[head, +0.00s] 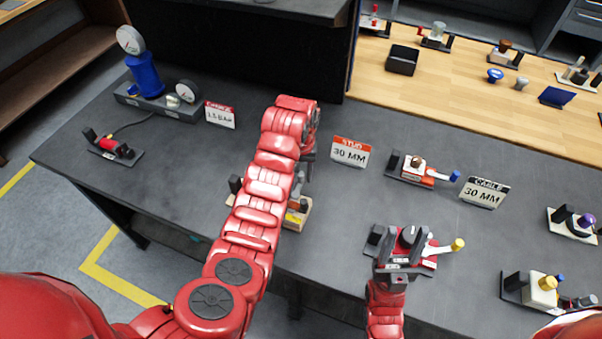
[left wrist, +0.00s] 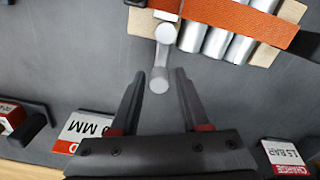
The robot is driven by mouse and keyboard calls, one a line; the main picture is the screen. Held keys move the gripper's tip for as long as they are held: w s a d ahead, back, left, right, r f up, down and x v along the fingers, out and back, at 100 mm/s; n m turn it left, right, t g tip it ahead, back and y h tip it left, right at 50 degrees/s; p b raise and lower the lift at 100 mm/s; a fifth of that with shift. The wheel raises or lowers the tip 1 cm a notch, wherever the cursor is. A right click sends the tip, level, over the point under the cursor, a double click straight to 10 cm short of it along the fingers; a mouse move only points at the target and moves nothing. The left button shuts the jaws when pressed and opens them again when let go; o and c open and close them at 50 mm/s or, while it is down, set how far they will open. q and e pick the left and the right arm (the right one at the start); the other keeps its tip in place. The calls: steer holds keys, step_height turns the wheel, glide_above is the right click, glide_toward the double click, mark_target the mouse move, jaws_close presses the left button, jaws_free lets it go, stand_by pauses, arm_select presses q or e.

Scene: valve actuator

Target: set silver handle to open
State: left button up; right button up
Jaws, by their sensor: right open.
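The silver handle (left wrist: 161,62) is a short grey lever with a round knob in the left wrist view. It sticks out from a beige block (left wrist: 288,14) with an orange band (left wrist: 235,22) and silver cylinders (left wrist: 215,40). My left gripper (left wrist: 159,75) is open, with the knob between its fingertips and a gap on each side. In the head view my left arm hides much of the beige block (head: 299,216), and the handle is hard to make out. My right gripper (head: 399,262) is open over a red valve unit with a yellow-tipped lever (head: 441,249).
A "STUD 30 MM" sign (head: 350,152) and a unit with a blue-tipped lever (head: 420,171) stand on the dark bench (head: 345,225). A "CABLE 30 MM" sign (head: 484,192) is further right. A gauge with a blue cylinder (head: 146,76) stands back left. The bench left of my arm has free room.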

mark_target(302, 173)
arm_select(q)
steer(key=shift+o, duration=0.5)
steer(key=shift+r, duration=0.1)
step_height(302, 173, up, 7)
steer(key=p, duration=0.4)
steer(key=shift+d, duration=0.15)
step_height(302, 173, up, 10)
steer(key=shift+r, duration=0.1)
